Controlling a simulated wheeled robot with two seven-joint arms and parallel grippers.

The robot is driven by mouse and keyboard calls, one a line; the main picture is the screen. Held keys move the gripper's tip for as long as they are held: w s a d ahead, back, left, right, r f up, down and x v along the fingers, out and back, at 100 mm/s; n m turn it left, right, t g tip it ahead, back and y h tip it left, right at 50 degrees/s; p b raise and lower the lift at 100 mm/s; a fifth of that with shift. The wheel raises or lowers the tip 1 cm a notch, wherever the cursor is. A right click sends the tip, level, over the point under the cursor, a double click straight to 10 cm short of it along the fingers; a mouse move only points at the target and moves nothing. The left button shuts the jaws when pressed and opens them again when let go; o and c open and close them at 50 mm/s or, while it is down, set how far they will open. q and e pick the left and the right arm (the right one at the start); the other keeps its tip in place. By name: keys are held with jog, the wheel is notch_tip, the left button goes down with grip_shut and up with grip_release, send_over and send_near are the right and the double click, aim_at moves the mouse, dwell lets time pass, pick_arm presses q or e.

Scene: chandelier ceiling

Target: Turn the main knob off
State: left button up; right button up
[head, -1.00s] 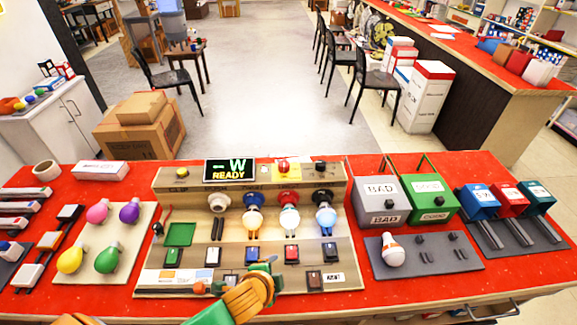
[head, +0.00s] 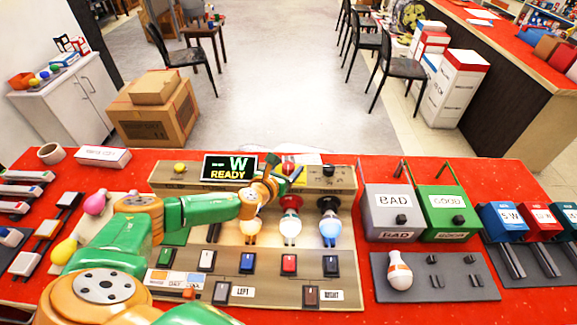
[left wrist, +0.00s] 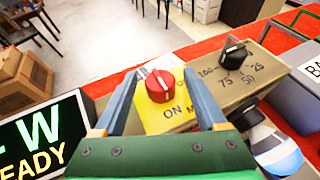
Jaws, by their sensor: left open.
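The main knob (left wrist: 158,86) is a round red knob on a yellow plate (left wrist: 178,112) marked ON, at the top of the test panel. In the head view, the knob (head: 288,166) is partly hidden by my left gripper (head: 288,181). In the left wrist view, my left gripper (left wrist: 160,77) is open, with its two blue-grey fingers on either side of the knob. I cannot tell whether either finger touches it. The display (head: 230,168) reads W and READY. My right gripper is not in view.
A black dial (left wrist: 234,55) with numbers sits to the right of the knob. Bulbs (head: 291,228) and coloured switches (head: 289,264) fill the panel below. The grey BAD box (head: 388,203) and green GOOD box (head: 443,203) stand to the right.

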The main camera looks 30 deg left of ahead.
pick_arm(q)
jog(key=shift+w+f, duration=0.35)
jog(key=shift+w, duration=0.25)
jog(key=shift+s+r, duration=0.1)
jog(key=shift+s, duration=0.05)
jog(key=shift+c, duration=1.1)
grip_shut()
